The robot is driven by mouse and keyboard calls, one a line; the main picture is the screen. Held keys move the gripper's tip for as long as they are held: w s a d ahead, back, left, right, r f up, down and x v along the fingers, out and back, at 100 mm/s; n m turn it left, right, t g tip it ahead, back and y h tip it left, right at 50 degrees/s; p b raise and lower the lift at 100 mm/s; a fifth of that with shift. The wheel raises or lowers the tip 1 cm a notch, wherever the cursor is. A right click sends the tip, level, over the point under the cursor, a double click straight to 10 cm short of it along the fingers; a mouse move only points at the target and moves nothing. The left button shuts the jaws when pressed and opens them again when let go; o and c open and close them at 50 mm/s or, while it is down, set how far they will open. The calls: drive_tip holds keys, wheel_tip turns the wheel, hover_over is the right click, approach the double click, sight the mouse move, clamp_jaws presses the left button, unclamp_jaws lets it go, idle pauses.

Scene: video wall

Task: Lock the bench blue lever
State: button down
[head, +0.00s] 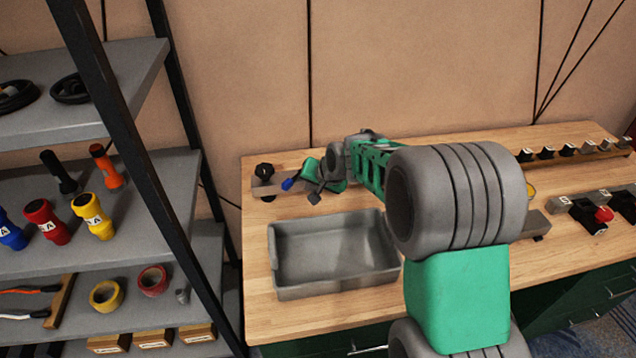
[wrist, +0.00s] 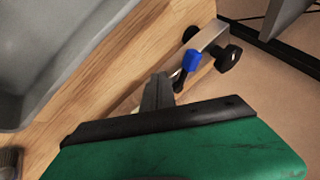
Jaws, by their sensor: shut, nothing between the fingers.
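The blue lever (head: 287,184) has a blue tip and a dark stem and sits on a grey metal fixture at the bench's back left corner. In the wrist view the blue lever (wrist: 192,61) angles up from the fixture (wrist: 209,37). My gripper (head: 314,194) is low over the bench, just right of the lever in the head view. In the wrist view my gripper (wrist: 158,88) is shut and empty, its fingers close beside the lever's dark stem. I cannot tell whether they touch it. My green gripper body hides part of the fixture's base.
A black knob (head: 264,170) stands on the fixture beside the lever. An empty grey tray (head: 335,283) lies on the wooden bench (head: 262,312) in front of the gripper. A shelf rack (head: 150,180) stands close on the left. A wall rises behind the bench.

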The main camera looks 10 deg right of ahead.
drive_tip(key=s+f+b+v, duration=0.1)
drive_tip(key=v, duration=1)
drive_tip(key=shift+s+a, duration=0.2)
drive_tip(key=shift+s, duration=0.1)
drive_tip(key=shift+r, duration=0.15)
drive_tip(key=s+d+f+n+g+h, duration=0.1)
drive_tip(key=s+n, duration=0.1)
drive_tip(key=s, duration=0.8)
drive_tip(key=s+d+f+n+g+h, duration=0.1)
drive_tip(key=s+n+g, duration=0.1)
drive_tip(key=s, duration=0.9)
drive_tip(key=shift+s+d+f+n+g+h, duration=0.2)
drive_tip(key=shift+s+d+n+g+h, duration=0.1)
drive_tip(key=shift+d+n+h, duration=0.1)
